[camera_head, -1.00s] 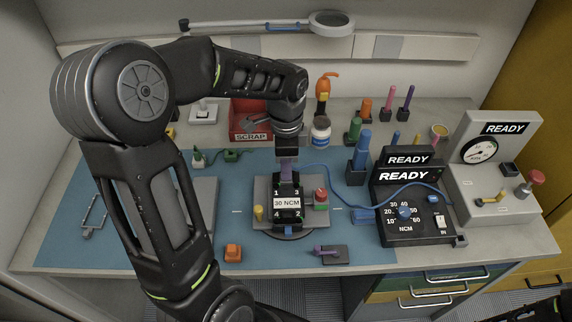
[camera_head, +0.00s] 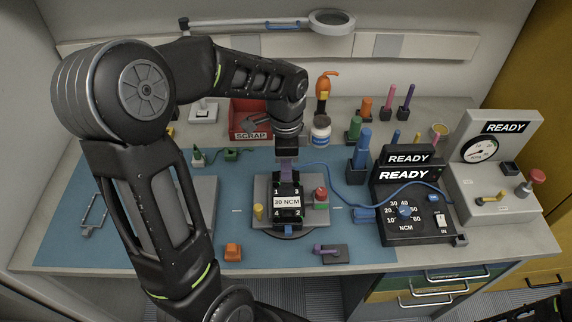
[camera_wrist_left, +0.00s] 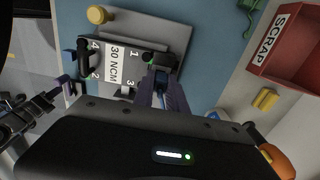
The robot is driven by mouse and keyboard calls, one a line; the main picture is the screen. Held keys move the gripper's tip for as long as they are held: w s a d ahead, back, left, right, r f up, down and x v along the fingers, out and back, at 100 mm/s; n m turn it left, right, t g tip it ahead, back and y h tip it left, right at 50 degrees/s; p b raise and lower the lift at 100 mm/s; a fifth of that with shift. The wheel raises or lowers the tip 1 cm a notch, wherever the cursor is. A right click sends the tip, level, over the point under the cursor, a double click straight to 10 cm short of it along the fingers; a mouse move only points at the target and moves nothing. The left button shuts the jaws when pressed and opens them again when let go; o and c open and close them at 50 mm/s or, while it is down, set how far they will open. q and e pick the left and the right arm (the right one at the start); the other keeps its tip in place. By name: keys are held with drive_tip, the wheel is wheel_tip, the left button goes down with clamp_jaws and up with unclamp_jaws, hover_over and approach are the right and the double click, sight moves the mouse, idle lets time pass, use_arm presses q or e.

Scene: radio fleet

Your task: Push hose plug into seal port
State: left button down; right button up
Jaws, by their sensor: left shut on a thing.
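The radio (camera_head: 287,214), black with a "30 NCM" label, sits in a grey fixture (camera_head: 262,187) on the blue mat; it also shows in the wrist view (camera_wrist_left: 113,66). My left gripper (camera_head: 287,178) points down at the radio's far end, its purple fingers also in the wrist view (camera_wrist_left: 163,85). It is shut on a small part, apparently the hose plug, mostly hidden between the fingers. The blue hose (camera_head: 343,196) runs from the tester to behind this gripper. The fingertips are close to the radio's end; the seal port is hidden, and I cannot tell whether the plug is in it.
The tester (camera_head: 390,222) with READY displays stands right of the fixture, a gauge box (camera_head: 490,195) beyond it. A red SCRAP bin (camera_head: 247,134) and several upright coloured tools stand behind. An orange block (camera_head: 233,252) and a purple-handled part (camera_head: 330,251) lie in front.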

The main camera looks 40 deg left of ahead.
use_arm(q)
drive_tip(key=shift+f, duration=0.35)
idle(0.5)
drive_tip(key=c, duration=0.8)
unclamp_jaws()
drive_tip(key=shift+r+p, duration=1.8)
drive_tip(key=shift+r, duration=0.75)
